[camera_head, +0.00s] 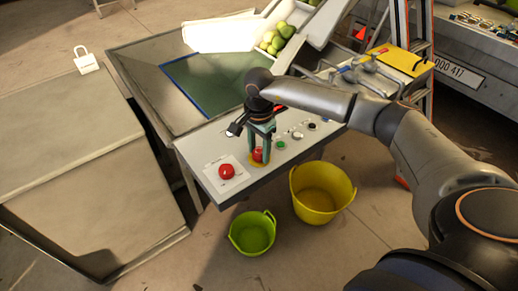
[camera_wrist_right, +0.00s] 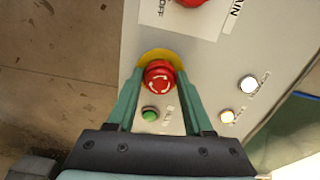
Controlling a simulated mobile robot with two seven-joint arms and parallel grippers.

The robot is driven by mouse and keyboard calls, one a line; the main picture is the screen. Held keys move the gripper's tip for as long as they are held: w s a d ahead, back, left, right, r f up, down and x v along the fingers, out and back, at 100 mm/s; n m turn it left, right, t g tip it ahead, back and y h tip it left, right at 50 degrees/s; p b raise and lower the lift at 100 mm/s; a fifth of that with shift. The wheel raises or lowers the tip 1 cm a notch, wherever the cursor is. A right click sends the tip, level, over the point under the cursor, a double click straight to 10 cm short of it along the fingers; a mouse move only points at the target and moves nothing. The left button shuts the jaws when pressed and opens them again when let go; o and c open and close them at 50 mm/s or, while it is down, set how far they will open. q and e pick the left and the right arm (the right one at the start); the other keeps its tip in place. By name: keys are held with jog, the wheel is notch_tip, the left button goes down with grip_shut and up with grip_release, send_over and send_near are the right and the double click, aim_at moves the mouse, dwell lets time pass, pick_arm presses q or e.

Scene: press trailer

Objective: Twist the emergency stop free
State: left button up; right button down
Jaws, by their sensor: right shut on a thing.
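The emergency stop (camera_head: 258,154) is a red mushroom button on a yellow disc, on the light panel of the press. In the right wrist view the red button (camera_wrist_right: 159,77) shows white curved arrows on its top. My right gripper (camera_head: 261,150) points down over it, one green finger on each side. In the right wrist view the right gripper's fingertips (camera_wrist_right: 158,75) are closed against the button's sides. My left gripper is in neither view.
A second red knob (camera_head: 227,172) sits on a white plate at the panel's left. A green button (camera_head: 281,145) and several small lamps lie to the right. A green bucket (camera_head: 252,233) and a yellow bucket (camera_head: 322,192) stand on the floor before the panel. A grey cabinet (camera_head: 80,180) stands left.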

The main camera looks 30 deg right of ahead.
aim_at(259, 151)
jog(key=m, duration=0.6)
jog(key=shift+m, duration=0.4)
dwell(0.4)
jog(key=shift+c, duration=1.5)
grip_release()
notch_tip(259, 151, up, 13)
jog(key=shift+f+p, duration=0.2)
jog(key=shift+p, duration=0.1)
